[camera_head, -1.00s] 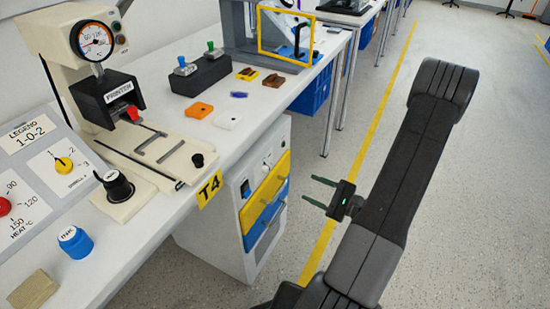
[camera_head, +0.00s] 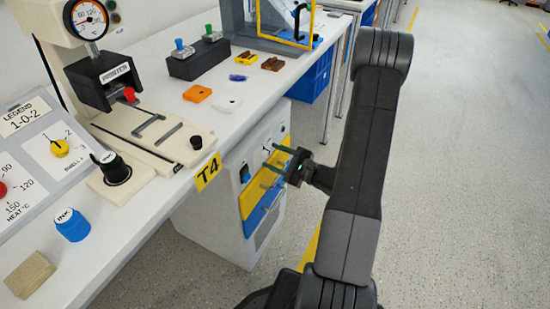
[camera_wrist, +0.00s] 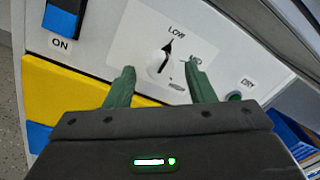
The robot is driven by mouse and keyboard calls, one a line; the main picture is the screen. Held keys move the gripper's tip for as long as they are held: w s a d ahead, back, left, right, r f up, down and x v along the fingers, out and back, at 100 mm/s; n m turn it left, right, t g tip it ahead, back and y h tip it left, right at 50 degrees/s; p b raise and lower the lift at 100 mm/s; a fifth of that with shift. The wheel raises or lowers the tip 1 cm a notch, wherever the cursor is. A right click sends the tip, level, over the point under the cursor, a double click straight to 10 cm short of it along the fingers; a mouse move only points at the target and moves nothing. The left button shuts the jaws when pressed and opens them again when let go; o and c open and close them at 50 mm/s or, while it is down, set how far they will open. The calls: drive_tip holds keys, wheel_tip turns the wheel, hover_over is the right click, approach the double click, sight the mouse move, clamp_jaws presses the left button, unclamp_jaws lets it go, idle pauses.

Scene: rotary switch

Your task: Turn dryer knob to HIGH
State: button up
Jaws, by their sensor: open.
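The dryer knob (camera_wrist: 158,66) is a small pale knob on a white dial plate in the wrist view. Its black pointer is directed up toward the LOW label; a MID label sits to the right, and a lower label is partly covered. My gripper (camera_wrist: 159,70) is open, with one green finger on each side of the knob in that view. I cannot tell whether either finger touches it. In the head view my gripper (camera_head: 269,167) is in front of the cabinet under the bench, and the knob is too small to make out clearly.
A blue ON switch (camera_wrist: 62,20) is left of the dial, and a yellow drawer front (camera_wrist: 68,92) lies below. A small round part (camera_wrist: 234,97) is near the DRY label at right. The bench (camera_head: 128,228) overhangs the cabinet; the floor at right is clear.

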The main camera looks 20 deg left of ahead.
drive_tip(key=shift+a, duration=0.2)
drive_tip(key=shift+c, duration=0.2)
drive_tip(key=c, duration=0.9)
